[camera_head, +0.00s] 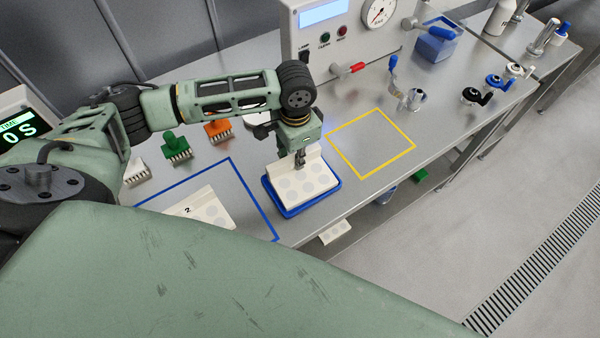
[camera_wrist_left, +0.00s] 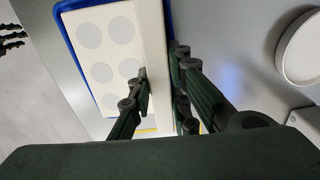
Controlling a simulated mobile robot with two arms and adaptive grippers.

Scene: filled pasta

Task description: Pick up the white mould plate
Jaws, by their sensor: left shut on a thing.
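The white mould plate (camera_head: 303,182) lies on a blue tray (camera_head: 290,213) near the table's front edge. It has several round grey spots and a raised back wall. In the left wrist view the plate (camera_wrist_left: 105,50) shows close up, with the blue tray rim (camera_wrist_left: 62,8) around it. My left gripper (camera_head: 300,158) points down at the plate's back wall. In the left wrist view its fingers (camera_wrist_left: 158,90) are shut on that wall, one on each side. Whether the plate is clear of the tray I cannot tell. My right gripper is not in view.
A second white plate marked 2 (camera_head: 205,208) lies inside a blue taped outline (camera_head: 255,205) to the left. A yellow taped square (camera_head: 345,158) to the right is empty. A grey machine with a gauge (camera_head: 345,40) stands behind. Green (camera_head: 176,148) and orange (camera_head: 217,131) toothed tools lie at the back left.

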